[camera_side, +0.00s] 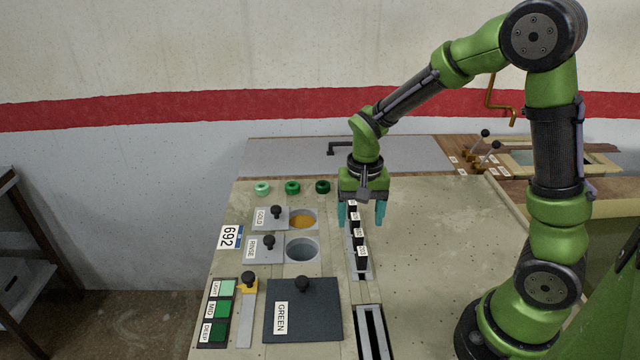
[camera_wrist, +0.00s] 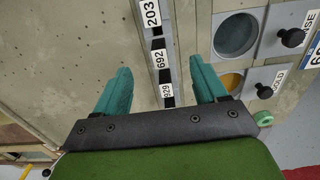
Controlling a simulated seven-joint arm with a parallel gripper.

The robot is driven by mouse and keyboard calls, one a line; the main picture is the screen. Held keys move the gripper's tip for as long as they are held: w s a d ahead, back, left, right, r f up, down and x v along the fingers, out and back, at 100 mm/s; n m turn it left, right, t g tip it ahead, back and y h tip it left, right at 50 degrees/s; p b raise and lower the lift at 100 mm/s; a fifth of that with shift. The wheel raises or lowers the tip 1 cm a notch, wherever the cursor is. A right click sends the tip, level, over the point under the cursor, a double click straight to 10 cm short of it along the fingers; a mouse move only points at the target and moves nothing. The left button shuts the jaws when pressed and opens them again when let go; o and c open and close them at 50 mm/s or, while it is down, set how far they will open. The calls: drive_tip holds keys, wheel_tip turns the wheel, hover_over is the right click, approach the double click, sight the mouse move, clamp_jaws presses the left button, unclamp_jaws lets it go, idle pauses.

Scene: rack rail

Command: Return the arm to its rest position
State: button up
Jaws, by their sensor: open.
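My gripper (camera_side: 361,217) is open, with its two teal fingers pointing down over the far end of the rack rail (camera_side: 366,276). In the wrist view my gripper (camera_wrist: 161,70) has its fingers spread on either side of the rail, with nothing clamped between them. Several black pieces with white number labels stand in a row in the rail (camera_wrist: 164,33). The wrist view shows labels 203, 692 and 929. The side view does not clearly show the height of the fingertips above the row. My arm is bent, reaching from the right over the bench.
Left of the rail are an orange-filled well (camera_side: 303,221), a RINSE well (camera_side: 302,251) and a dark GREEN lid (camera_side: 318,318) with a knob. A slotted holder (camera_side: 372,330) sits nearer. Green rings (camera_side: 292,187) lie behind. The bench right of the rail (camera_side: 440,240) is bare.

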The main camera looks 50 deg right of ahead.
drive_tip(key=shift+s+a+f+n, duration=0.1)
drive_tip(key=shift+s+f+n, duration=0.05)
drive_tip(key=shift+s+n, duration=0.15)
drive_tip(key=s+a+r+n+t+y, duration=0.1)
drive_tip(key=s+a+r+n+t, duration=0.1)
drive_tip(key=s+r, duration=0.3)
drive_tip(key=s+a+r+n+t+y, duration=0.1)
drive_tip(key=s+r+t, duration=0.4)
drive_tip(key=r, duration=0.7)
drive_tip(key=a+n, duration=0.1)
drive_tip(key=a, duration=0.1)
drive_tip(key=shift+a, duration=0.35)
drive_tip(key=shift+s, duration=0.1)
drive_tip(key=shift+c, duration=0.2)
